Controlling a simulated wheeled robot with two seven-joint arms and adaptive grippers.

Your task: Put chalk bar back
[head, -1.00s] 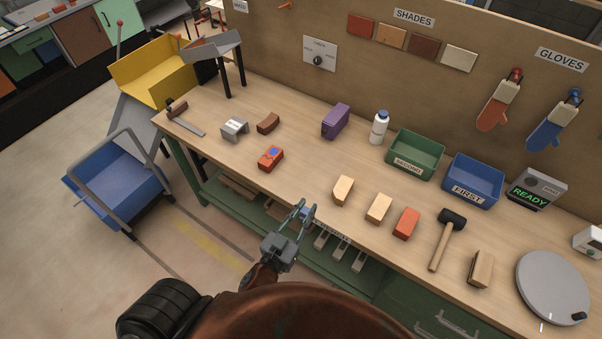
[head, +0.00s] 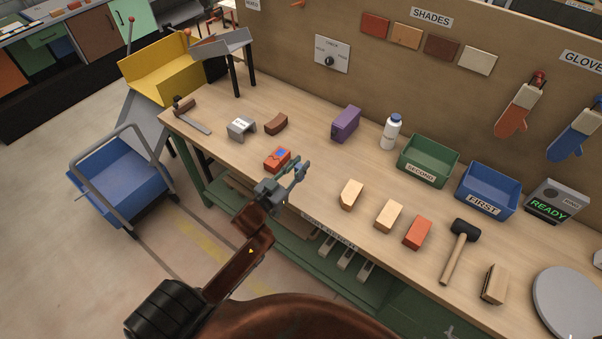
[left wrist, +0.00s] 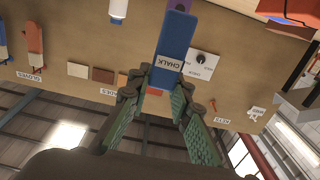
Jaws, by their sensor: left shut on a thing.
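A blue chalk bar with a white CHALK label (left wrist: 176,52) is between the fingers of my left gripper (left wrist: 160,88) in the left wrist view. The gripper is shut on it, and the bar sticks out beyond the fingertips. In the head view my left gripper (head: 298,170) is over the bench's front edge, just right of a red brick with a blue patch on top (head: 274,163). I cannot make out the bar clearly there. My right gripper is not in view.
On the bench (head: 315,170) stand a grey bridge-shaped block (head: 241,127), a brown curved brick (head: 276,124), a purple box (head: 346,124), a white bottle (head: 391,135), green SECOND bin (head: 428,158) and blue FIRST bin (head: 487,188). Bricks and a mallet (head: 461,245) lie right.

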